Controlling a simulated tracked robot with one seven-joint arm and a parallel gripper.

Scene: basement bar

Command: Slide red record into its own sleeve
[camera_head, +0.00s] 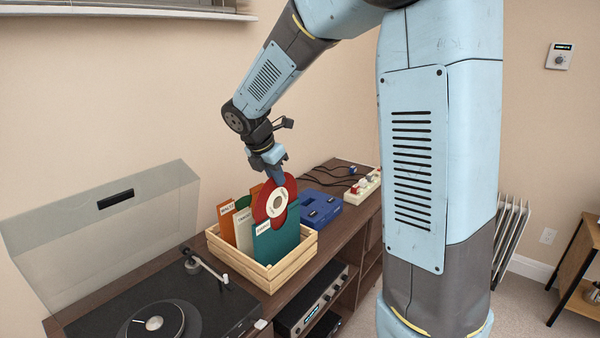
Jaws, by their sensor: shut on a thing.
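The red record (262,207), with a pale centre label, is upright at the top of the wooden crate (271,280). My gripper (279,177) is shut on its upper edge from above. The record's lower part meets the top of the teal sleeve (279,246) at the front of the crate. I cannot tell whether the record is inside a sleeve or only in front of or behind one. Behind stand an orange sleeve (227,224), a beige sleeve (243,232) and a green one, with small label tabs too small to read surely.
A turntable (165,310) with its clear lid raised stands left of the crate. A blue box (320,208) and a power strip (364,189) with cables lie to the right on the wooden cabinet. An amplifier (312,300) sits on the shelf below.

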